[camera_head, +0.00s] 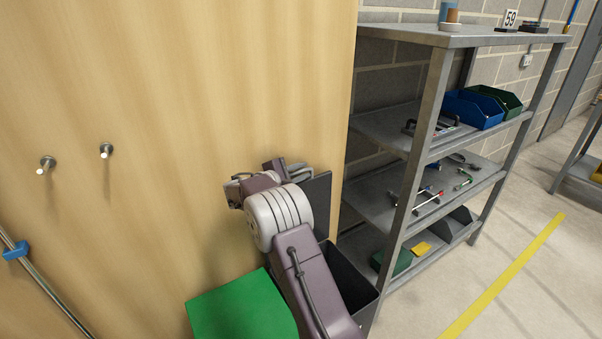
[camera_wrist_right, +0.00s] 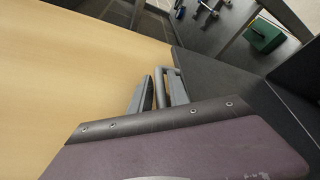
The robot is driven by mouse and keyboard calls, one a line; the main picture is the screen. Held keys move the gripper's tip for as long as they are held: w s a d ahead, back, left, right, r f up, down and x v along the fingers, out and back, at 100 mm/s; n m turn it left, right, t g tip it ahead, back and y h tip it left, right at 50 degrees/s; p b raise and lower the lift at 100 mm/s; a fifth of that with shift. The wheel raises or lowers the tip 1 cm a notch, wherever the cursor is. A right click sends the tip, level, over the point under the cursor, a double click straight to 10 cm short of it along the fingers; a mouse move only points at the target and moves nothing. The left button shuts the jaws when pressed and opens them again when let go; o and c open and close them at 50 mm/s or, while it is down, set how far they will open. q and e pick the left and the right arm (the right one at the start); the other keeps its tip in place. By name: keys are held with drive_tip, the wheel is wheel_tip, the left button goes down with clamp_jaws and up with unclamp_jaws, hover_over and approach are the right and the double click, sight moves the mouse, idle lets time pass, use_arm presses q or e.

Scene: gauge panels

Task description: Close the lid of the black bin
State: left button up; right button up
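The black bin (camera_head: 346,277) stands at the lower middle of the head view, between the wooden panel and the shelf. Its black lid (camera_head: 320,205) stands upright and open at the back of the bin, and it also shows as a dark surface in the right wrist view (camera_wrist_right: 222,82). My right gripper (camera_head: 300,173) is at the lid's upper left edge, on the wooden-panel side. My arm hides part of the bin and lid. My left gripper is out of view.
A bin with a green lid (camera_head: 240,309) stands left of the black bin. The wooden panel (camera_head: 200,120) rises close behind, with two pegs at left. A grey metal shelf (camera_head: 418,170) with trays and tools stands close on the right. Open floor lies farther right.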

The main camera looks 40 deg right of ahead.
drive_tip(key=shift+c, duration=0.3)
clamp_jaws()
idle(1.1)
